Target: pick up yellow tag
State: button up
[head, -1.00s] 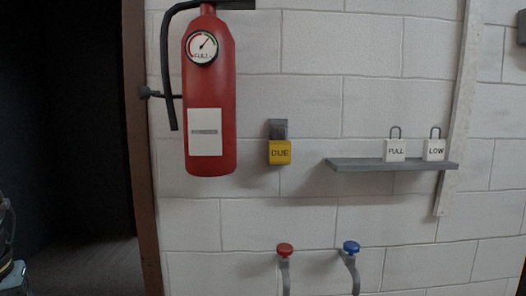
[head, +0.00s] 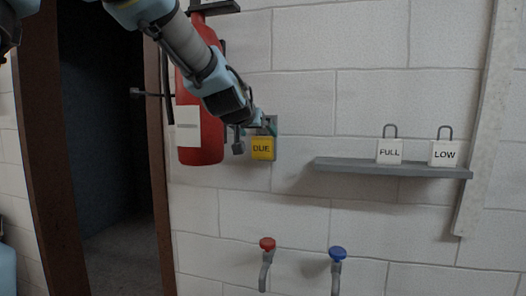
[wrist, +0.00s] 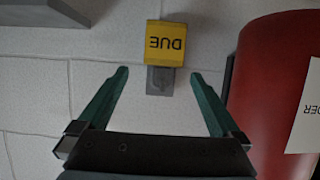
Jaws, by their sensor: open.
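The yellow tag (head: 262,149), marked "DUE", hangs on a small grey wall bracket (head: 270,125) just right of the fire extinguisher. In the wrist view the yellow tag (wrist: 166,43) appears upside down beyond my fingertips, with the grey bracket (wrist: 160,80) nearer to me. My gripper (wrist: 158,75) is open and empty, its two green fingers on either side of the bracket in that picture. In the head view my gripper (head: 256,130) is close to the bracket and tag; its fingers are partly hidden by my wrist. I cannot tell whether they touch anything.
The red fire extinguisher (head: 201,135) hangs left of the tag, close behind my arm. Red (head: 267,244) and blue (head: 337,254) valve knobs are below. A dark doorway is left.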

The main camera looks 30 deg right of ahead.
aim_at(262, 141)
jog(key=x, duration=0.3)
jog(key=shift+w+d+f, duration=0.1)
jog(key=shift+w+f, duration=0.2)
jog(key=shift+x, duration=2.5)
jog(key=shift+f, duration=0.1)
jog(key=c, duration=1.2)
